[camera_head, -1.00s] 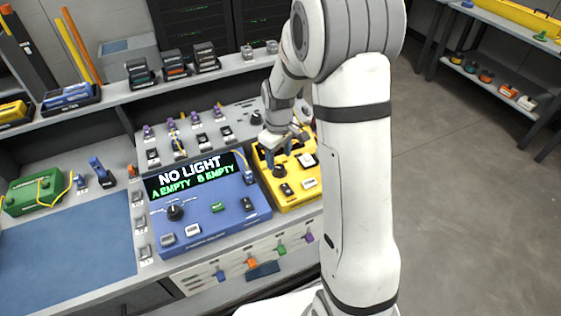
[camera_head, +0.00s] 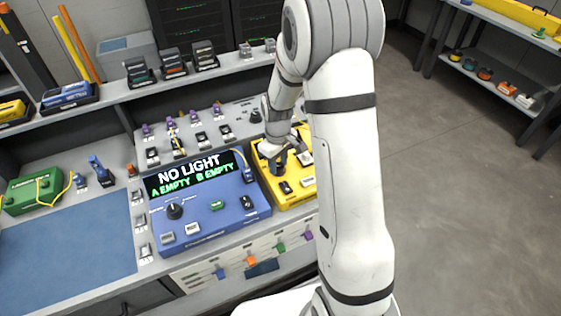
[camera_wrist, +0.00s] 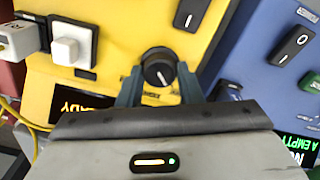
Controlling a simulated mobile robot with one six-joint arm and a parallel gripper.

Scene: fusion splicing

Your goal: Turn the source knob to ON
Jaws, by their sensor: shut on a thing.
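The black round knob (camera_wrist: 160,68) sits on the yellow box (camera_wrist: 120,25). Its white pointer line slants down-right in the wrist view; its label is not clearly readable. My gripper (camera_wrist: 160,82) has a dark finger on each side of the knob and is shut on it. In the head view my gripper (camera_head: 278,158) is down over the yellow box (camera_head: 292,194), right of the blue unit (camera_head: 222,221), and hides most of the knob.
The blue unit's screen (camera_head: 190,175) reads "NO LIGHT, A EMPTY, B EMPTY". The unit stands close beside the yellow box. A rocker switch (camera_wrist: 188,14) and a white connector (camera_wrist: 72,46) are near the knob. Several small fittings and another knob (camera_head: 255,116) lie behind.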

